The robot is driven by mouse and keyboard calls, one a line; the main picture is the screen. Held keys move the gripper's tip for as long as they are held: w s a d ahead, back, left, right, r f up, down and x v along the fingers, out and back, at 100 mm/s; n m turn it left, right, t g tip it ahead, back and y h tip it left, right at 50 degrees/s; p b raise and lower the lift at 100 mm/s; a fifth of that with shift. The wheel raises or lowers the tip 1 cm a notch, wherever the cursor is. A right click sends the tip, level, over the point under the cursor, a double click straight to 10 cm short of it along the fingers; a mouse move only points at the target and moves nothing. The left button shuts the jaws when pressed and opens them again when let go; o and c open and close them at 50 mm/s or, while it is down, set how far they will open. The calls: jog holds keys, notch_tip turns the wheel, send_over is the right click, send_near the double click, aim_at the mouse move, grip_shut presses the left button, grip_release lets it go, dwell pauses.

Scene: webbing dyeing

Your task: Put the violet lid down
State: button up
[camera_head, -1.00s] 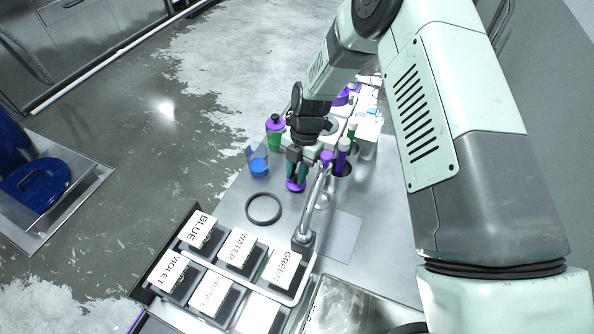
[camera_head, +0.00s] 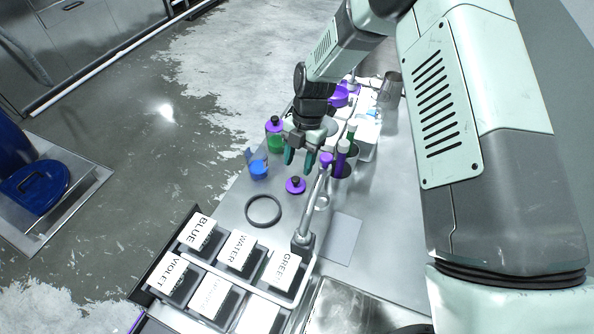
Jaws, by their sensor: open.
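The violet lid (camera_head: 296,186), a small violet disc with a dark knob on top, lies on the grey metal table (camera_head: 232,205). My gripper (camera_head: 299,160) is open and empty above the lid and a little behind it, with clear space between the fingertips and the knob. Both teal fingers show apart.
A black ring (camera_head: 263,210) lies in front of the lid. A blue-capped item (camera_head: 258,170) and a green bottle with a violet top (camera_head: 275,135) stand to the left. A metal faucet (camera_head: 311,212) rises close on the right. Labelled boxes (camera_head: 238,252) fill the front left.

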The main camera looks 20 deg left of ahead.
jog(key=w+d+r+m+t, duration=0.15)
jog(key=d+r+m, duration=0.25)
jog(key=r, duration=0.6)
jog(key=w+d+r+m+t, duration=0.1)
jog(key=w+d+r+m, duration=0.3)
jog(key=r, duration=0.6)
jog(key=s+d+r+m+t, duration=0.2)
jog(key=s+d+r+m, duration=0.55)
jog(key=d+r, duration=0.3)
jog(key=s+d+r+m+t, duration=0.2)
jog(key=s+d+r+m, duration=0.1)
jog(key=s+d+m, duration=0.3)
jog(key=s+d+r+m+t, duration=0.2)
jog(key=s+d+r+m, duration=0.2)
jog(key=s+m, duration=0.6)
jog(key=shift+d+m+h, duration=0.3)
jog(key=shift+d+m, duration=0.75)
jog(key=shift+d, duration=0.1)
